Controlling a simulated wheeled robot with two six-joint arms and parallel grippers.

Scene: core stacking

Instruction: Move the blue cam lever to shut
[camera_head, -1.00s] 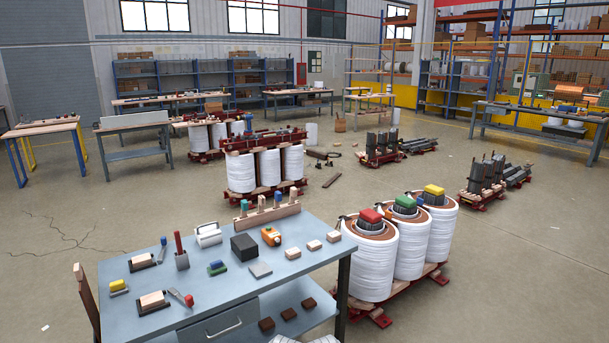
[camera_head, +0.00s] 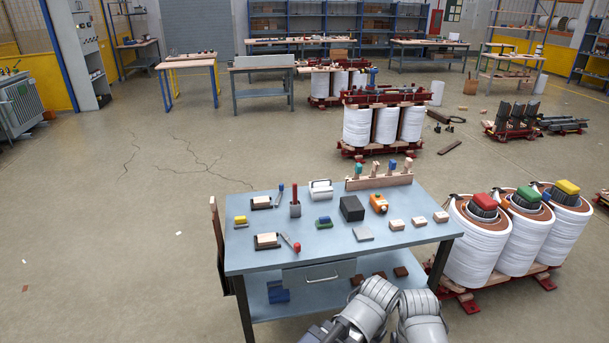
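A small lever with a blue tip (camera_head: 281,188) stands nearly upright on the blue-grey workbench (camera_head: 340,255), toward the back left. It is beside a dark base with a pale block (camera_head: 262,202); it seems to be the blue cam lever, but it is small and its exact angle is hard to tell. A similar lever with a red tip (camera_head: 296,246) leans low beside another pale block (camera_head: 267,240). Two grey-white parts of my arms show at the bottom edge, in front of the bench. No gripper fingers are visible on either arm.
The bench also holds a red-handled tool (camera_head: 295,206), a black box (camera_head: 352,208), an orange device (camera_head: 378,203) and a wooden peg rack (camera_head: 379,182). White coils with coloured caps (camera_head: 480,235) stand close at right. The floor left of the bench is open.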

